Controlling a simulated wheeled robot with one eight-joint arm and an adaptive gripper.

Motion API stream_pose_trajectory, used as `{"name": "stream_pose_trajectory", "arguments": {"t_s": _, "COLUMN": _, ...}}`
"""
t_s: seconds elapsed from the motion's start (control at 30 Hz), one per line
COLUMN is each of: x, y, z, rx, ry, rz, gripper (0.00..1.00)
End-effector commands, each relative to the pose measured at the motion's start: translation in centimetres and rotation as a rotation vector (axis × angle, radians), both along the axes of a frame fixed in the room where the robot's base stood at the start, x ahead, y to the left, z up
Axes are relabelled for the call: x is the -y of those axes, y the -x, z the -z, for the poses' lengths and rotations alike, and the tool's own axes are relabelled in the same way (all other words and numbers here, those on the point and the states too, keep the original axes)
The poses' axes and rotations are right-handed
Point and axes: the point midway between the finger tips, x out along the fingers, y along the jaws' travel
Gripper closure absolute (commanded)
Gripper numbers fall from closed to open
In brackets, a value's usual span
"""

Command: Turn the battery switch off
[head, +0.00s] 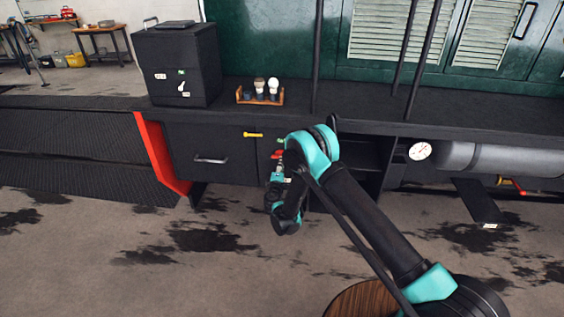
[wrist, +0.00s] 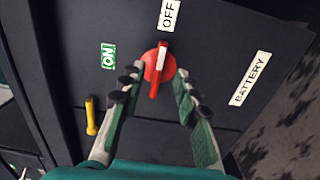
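The battery switch (wrist: 158,66) is a round red knob with a raised bar handle on a dark panel, seen in the wrist view. The bar's white-marked end points up at the white OFF label (wrist: 168,14). The green ON label (wrist: 107,56) is to its left and the BATTERY label (wrist: 250,79) to its right. My gripper (wrist: 156,83) is open, with one finger on each side of the knob; I cannot tell whether either touches it. In the head view my gripper (head: 279,163) is at the cabinet front, largely hiding the switch.
A yellow handle (wrist: 91,115) sits near the switch and also shows in the head view (head: 253,134). A drawer (head: 210,160) and a red panel edge (head: 162,155) are left of the gripper. A black box (head: 177,60) and a bulb rack (head: 260,98) stand on the deck above.

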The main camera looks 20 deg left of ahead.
Motion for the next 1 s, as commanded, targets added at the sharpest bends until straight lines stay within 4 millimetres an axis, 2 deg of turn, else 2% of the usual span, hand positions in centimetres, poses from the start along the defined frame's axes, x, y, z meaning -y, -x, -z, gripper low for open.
{"name": "stream_pose_trajectory", "arguments": {"t_s": 0.1, "x": 0.3, "y": 1.7, "z": 0.0, "rx": 0.0, "ry": 0.0, "rz": -0.001, "gripper": 0.68}}
{"name": "stream_pose_trajectory", "arguments": {"t_s": 0.23, "x": 0.6, "y": 2.7, "z": 0.0, "rx": -0.001, "ry": 0.0, "rz": 0.001, "gripper": 0.68}}
{"name": "stream_pose_trajectory", "arguments": {"t_s": 0.77, "x": 0.8, "y": 2.8, "z": -0.1, "rx": -0.002, "ry": -0.001, "rz": 0.005, "gripper": 0.68}}
{"name": "stream_pose_trajectory", "arguments": {"t_s": 0.87, "x": 1.8, "y": 2.0, "z": -1.0, "rx": -0.02, "ry": -0.015, "rz": 0.026, "gripper": 0.68}}
{"name": "stream_pose_trajectory", "arguments": {"t_s": 0.97, "x": 4.4, "y": 0.3, "z": -2.9, "rx": -0.06, "ry": -0.044, "rz": 0.074, "gripper": 0.68}}
{"name": "stream_pose_trajectory", "arguments": {"t_s": 1.0, "x": 5.8, "y": -0.6, "z": -3.8, "rx": -0.082, "ry": -0.061, "rz": 0.101, "gripper": 0.68}}
